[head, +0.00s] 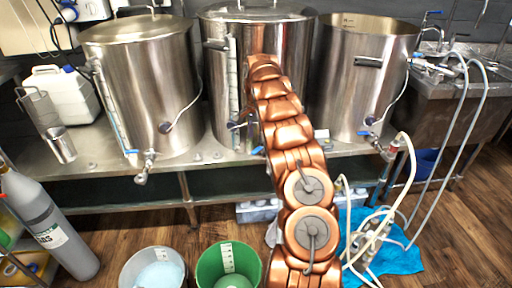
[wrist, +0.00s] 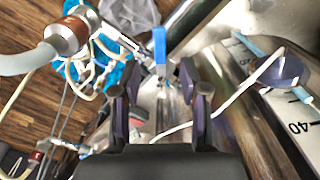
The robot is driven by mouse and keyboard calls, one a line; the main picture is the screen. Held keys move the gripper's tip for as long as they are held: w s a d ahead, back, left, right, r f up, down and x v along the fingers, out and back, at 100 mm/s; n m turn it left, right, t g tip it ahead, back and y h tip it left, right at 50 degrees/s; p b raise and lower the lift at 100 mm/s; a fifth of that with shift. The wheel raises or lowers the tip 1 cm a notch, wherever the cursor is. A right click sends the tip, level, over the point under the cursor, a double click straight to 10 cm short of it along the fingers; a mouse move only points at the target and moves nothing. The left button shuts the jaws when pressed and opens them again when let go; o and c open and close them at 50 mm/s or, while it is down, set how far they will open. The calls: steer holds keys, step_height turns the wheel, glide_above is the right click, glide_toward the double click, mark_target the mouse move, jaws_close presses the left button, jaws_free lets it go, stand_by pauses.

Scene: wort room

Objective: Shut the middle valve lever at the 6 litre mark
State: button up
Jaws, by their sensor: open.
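The middle kettle (head: 218,75) is steel, lidded, with a sight scale on its front. Its valve is mostly hidden behind my copper arm in the head view; a small blue lever tip (head: 258,150) shows beside the arm. In the wrist view a blue lever (wrist: 160,45) stands just beyond my open gripper (wrist: 160,82), roughly centred between the fingertips; I cannot see contact. My gripper is hidden in the head view. The green bucket (head: 208,262) stands on the floor below, with a white mark strip and pale liquid inside. I cannot read its level against the marks.
Kettles stand left (head: 150,90) and right (head: 345,90) on the steel bench (head: 100,182). A white bucket (head: 133,274) is beside the green one. Hoses and a pump (head: 372,240) lie on a blue cloth at right. A grey gas cylinder (head: 45,225) stands at left.

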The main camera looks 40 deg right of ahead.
mark_target(256, 150)
steer(key=shift+f, duration=3.05)
steer(key=shift+c, duration=0.3)
jaws_close()
